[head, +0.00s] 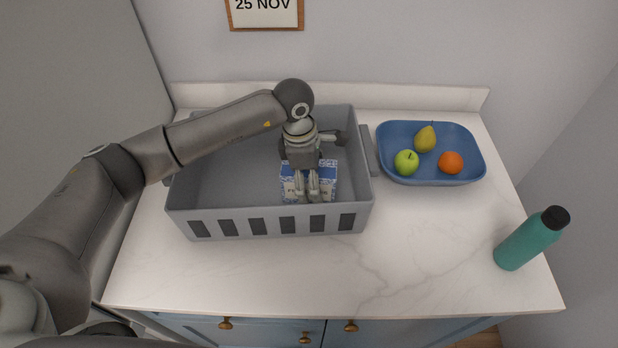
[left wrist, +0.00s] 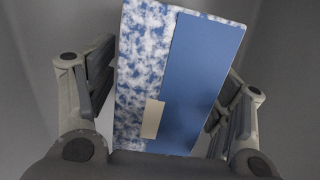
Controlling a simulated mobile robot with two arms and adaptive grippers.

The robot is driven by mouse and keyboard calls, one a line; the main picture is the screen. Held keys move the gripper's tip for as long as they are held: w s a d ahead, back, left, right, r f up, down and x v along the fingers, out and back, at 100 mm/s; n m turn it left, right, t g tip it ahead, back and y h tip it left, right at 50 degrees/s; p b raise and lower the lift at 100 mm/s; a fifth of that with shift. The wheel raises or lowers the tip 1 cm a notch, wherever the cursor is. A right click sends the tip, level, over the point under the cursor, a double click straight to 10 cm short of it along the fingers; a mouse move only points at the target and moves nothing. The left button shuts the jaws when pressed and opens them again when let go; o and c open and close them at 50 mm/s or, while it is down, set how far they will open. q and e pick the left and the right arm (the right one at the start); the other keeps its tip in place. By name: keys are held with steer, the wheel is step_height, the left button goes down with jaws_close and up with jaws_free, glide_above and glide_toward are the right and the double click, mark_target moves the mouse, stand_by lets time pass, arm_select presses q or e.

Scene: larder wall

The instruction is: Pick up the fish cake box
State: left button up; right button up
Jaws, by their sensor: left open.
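The fish cake box (head: 328,178), blue and white, stands inside the grey crate (head: 190,213), toward its right side. My left gripper (head: 307,196) reaches down into the crate over the box and hides part of it. In the left wrist view the box (left wrist: 190,75) shows a mottled blue-white strip, a plain blue panel and a small cream label. It lies between the two spread fingers of my left gripper (left wrist: 163,98). The gripper is open, and a gap shows at the left finger; contact at the right finger is unclear. My right gripper is not in view.
A blue tray (head: 470,176) with a pear, a green apple and an orange stands right of the crate. A teal bottle (head: 527,243) stands near the right edge. The white counter (head: 400,260) is clear in front. The wall is close behind.

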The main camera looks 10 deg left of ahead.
arm_select(q)
steer(key=shift+r, duration=0.1)
steer(key=c, duration=1.4)
